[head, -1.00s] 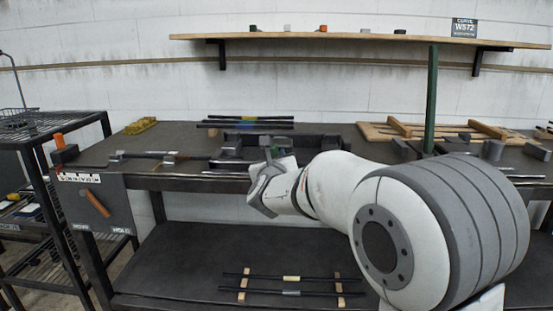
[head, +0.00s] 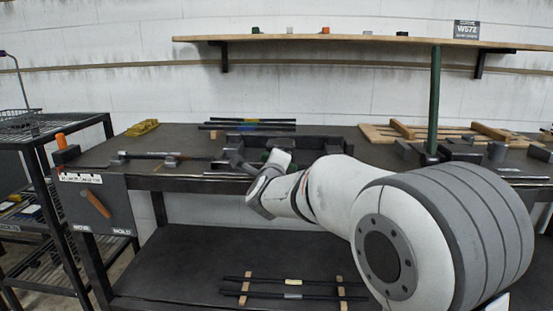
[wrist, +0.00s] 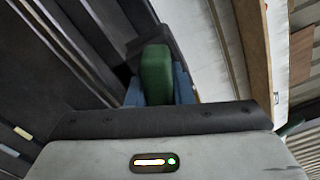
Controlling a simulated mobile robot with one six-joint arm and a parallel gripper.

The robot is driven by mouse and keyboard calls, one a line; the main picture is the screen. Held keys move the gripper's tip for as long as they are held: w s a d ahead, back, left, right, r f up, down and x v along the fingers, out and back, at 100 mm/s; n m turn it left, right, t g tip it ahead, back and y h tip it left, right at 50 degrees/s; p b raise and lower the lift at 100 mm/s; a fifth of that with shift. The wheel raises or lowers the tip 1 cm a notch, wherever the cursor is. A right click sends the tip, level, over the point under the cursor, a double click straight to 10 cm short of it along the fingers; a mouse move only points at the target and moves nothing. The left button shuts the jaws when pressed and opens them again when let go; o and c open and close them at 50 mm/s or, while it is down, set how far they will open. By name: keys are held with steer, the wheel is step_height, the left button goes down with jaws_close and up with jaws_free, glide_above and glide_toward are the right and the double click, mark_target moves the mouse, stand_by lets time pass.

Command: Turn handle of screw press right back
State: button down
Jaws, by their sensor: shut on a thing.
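The screw press appears to be the dark low frame (head: 318,141) on the bench, in the middle of the head view. Its green handle (wrist: 156,74) stands between the blue-grey fingers of my gripper (wrist: 160,90) in the wrist view. My gripper is shut on this handle. In the head view my gripper (head: 268,160) is at the press's front side, and my wrist hides much of the handle and part of the press.
A panel with an orange lever (head: 95,203) hangs at the bench's left front. A green post (head: 434,100) and wooden racks (head: 395,131) stand at the right. Dark rods (head: 250,125) lie behind the press. A wall shelf (head: 350,40) runs above.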

steer(key=n, duration=0.3)
steer(key=n+p, duration=0.1)
steer(key=n, duration=0.1)
steer(key=shift+f+n, duration=0.2)
steer(key=shift+n, duration=0.2)
steer(key=n, duration=0.1)
steer(key=n+p, duration=0.1)
steer(key=n, duration=0.1)
steer(key=n+p, duration=0.1)
steer(key=n, duration=0.1)
steer(key=shift+f, duration=0.25)
steer(key=n+p, duration=0.1)
steer(key=n, duration=0.2)
steer(key=n+p, duration=0.2)
steer(key=shift+d+f+n, duration=0.15)
steer(key=shift+d+n, duration=0.05)
steer(key=shift+n, duration=0.2)
steer(key=n+p, duration=0.1)
steer(key=n, duration=0.1)
steer(key=n+p, duration=0.1)
steer(key=n, duration=0.2)
steer(key=shift+d+f, duration=0.15)
steer(key=shift+d, duration=0.05)
steer(key=shift+n, duration=0.4)
steer(key=c, duration=1.3)
jaws_free()
steer(key=s+p, duration=0.1)
steer(key=s, duration=0.6)
steer(key=shift+s, duration=0.4)
